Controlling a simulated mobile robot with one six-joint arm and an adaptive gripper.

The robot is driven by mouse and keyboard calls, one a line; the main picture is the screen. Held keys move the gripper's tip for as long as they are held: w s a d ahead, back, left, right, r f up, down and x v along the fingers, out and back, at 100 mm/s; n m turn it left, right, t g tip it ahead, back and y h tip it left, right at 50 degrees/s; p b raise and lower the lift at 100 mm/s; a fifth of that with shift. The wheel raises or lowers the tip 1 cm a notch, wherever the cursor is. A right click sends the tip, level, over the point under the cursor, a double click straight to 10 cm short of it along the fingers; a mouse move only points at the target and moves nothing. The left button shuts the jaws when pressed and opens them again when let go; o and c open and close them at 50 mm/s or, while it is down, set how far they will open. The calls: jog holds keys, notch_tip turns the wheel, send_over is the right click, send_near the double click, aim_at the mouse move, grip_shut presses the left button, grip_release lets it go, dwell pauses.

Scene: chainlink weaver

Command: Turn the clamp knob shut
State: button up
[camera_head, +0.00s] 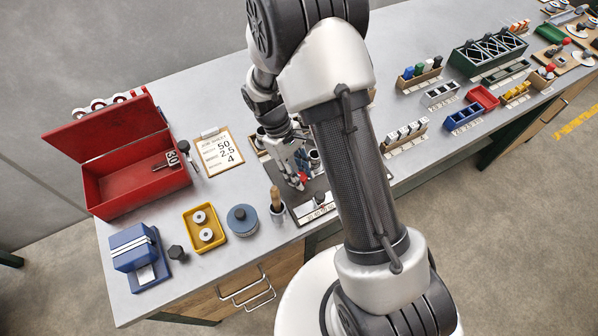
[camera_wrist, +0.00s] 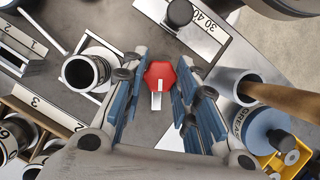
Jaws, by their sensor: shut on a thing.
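The clamp knob is a red hexagonal knob (camera_wrist: 160,74) with a white pointer that runs toward the bottom of the wrist view. It also shows as a small red patch (camera_head: 303,178) in the head view, partly hidden by the fingers. My gripper (camera_wrist: 163,66) has one blue-padded finger on each side of the knob and is shut on it. In the head view my gripper (camera_head: 298,177) points down at the grey fixture plate (camera_head: 319,187). The contact at the pads is hard to see.
A pot with a wooden-handled tool (camera_head: 277,207) stands close by, also right of the fingers in the wrist view (camera_wrist: 232,88). A black-rimmed cylinder (camera_wrist: 82,71) stands to the left. A red toolbox (camera_head: 125,175), clipboard (camera_head: 218,151) and yellow tray (camera_head: 191,240) are on the bench.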

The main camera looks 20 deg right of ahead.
jog(key=shift+m, duration=0.4)
jog(key=shift+c, duration=0.2)
jog(key=m+y+p, duration=0.1)
jog(key=m, duration=0.2)
jog(key=shift+d+r+m+g+y+p, duration=0.1)
jog(key=shift+d+m+g+y+p, duration=0.05)
jog(key=shift+m+g+y+p, duration=0.2)
jog(key=m+y+p, duration=0.1)
jog(key=m+y, duration=0.1)
jog(key=m, duration=0.2)
jog(key=shift+d+m, duration=0.15)
jog(key=shift+m, duration=0.2)
jog(key=m+t+y+p, duration=0.1)
jog(key=m, duration=0.3)
jog(key=shift+d, duration=0.1)
jog(key=m+t+y, duration=0.1)
jog(key=m, duration=0.3)
jog(key=shift+s+m, duration=0.1)
jog(key=shift+m, duration=0.2)
jog(key=shift+y, duration=0.25)
jog(key=o, duration=1)
